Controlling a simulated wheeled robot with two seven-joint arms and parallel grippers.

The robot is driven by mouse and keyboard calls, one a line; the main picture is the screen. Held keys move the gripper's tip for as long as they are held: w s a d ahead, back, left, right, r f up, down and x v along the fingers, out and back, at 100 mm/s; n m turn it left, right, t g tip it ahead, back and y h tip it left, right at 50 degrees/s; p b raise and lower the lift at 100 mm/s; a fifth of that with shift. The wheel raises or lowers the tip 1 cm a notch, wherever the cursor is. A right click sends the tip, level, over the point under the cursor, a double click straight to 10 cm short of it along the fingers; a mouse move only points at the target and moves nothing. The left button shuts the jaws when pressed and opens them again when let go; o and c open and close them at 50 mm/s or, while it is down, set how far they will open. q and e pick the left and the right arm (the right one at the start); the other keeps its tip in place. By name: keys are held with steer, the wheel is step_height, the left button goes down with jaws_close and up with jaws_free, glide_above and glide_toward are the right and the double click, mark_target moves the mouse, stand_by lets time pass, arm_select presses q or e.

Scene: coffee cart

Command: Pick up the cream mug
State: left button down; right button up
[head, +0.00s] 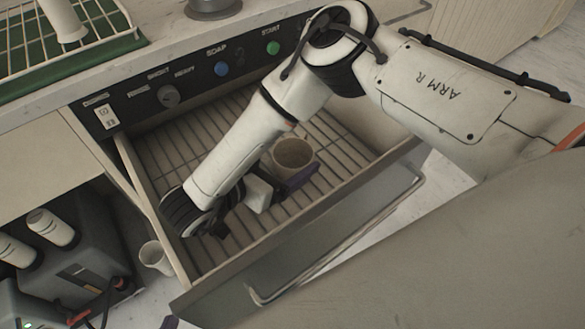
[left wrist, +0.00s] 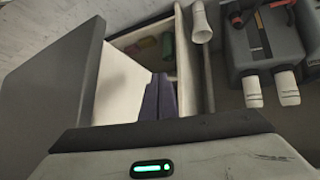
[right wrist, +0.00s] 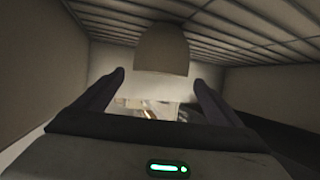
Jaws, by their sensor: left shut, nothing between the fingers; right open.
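A cream mug (head: 293,153) stands in the pulled-out drawer, on its ribbed rack. My right gripper (head: 290,184) reaches down into the drawer, right beside the mug on its near side. In the right wrist view the mug (right wrist: 162,48) shows just ahead of the open fingertips (right wrist: 158,77), between them in line; contact cannot be told. My forearm hides part of the rack. My left gripper (left wrist: 158,98) is shut and empty, outside the drawer; only a dark tip shows at the bottom of the head view (head: 170,322).
The control panel (head: 190,75) is above the drawer. A green-matted wire rack (head: 70,65) sits at top left.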

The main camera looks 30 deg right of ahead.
mark_target(304, 148)
steer(key=shift+w+d+f, duration=0.15)
steer(key=shift+d+f, duration=0.1)
steer(key=shift+f, duration=0.4)
steer(key=b+x, duration=0.1)
steer(key=x, duration=0.5)
steer(key=shift+d+f+b, duration=0.3)
steer(key=shift+f+b, duration=0.05)
steer(key=shift+b, duration=0.05)
steer(key=shift+r, duration=0.1)
steer(key=c, duration=1.4)
